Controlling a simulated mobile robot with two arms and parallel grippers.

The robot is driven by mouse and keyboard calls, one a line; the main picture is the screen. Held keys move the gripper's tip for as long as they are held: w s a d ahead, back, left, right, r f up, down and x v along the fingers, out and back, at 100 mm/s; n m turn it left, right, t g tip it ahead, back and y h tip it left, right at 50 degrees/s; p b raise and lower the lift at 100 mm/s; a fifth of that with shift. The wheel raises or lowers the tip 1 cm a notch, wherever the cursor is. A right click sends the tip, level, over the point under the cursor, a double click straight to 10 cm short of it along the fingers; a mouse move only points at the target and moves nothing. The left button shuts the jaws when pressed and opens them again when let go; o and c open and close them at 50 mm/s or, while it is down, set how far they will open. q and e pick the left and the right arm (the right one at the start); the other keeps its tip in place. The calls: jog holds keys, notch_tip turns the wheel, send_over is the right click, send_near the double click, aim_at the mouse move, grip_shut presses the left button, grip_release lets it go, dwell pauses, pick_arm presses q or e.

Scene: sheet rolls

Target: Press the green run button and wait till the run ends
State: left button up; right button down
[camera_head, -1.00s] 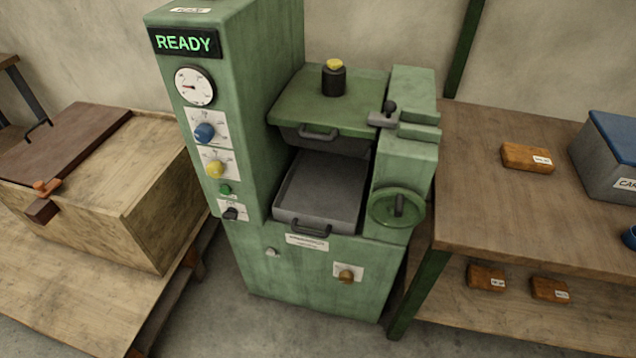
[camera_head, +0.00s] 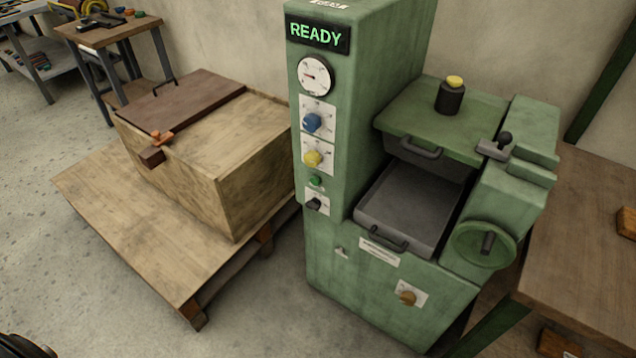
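The green machine (camera_head: 345,240) stands in the middle right of the head view. Its display (camera_head: 317,34) reads READY in green letters. The small green run button (camera_head: 315,181) sits on the front panel, below the yellow knob (camera_head: 312,158) and above a black switch (camera_head: 314,204). A blue knob (camera_head: 312,122) and a round gauge (camera_head: 315,76) are higher on the panel. A grey tray (camera_head: 410,208) with a handle sits in the machine's opening, under a green lid (camera_head: 440,118). Neither gripper can be seen; a dark rounded part at the bottom left corner is unclear.
A wooden box (camera_head: 210,170) with a brown lid stands on a low wooden platform (camera_head: 130,215) left of the machine. A wooden table (camera_head: 590,240) stands close on the right. A small workbench (camera_head: 110,35) is at the back left. The floor at the front left is clear.

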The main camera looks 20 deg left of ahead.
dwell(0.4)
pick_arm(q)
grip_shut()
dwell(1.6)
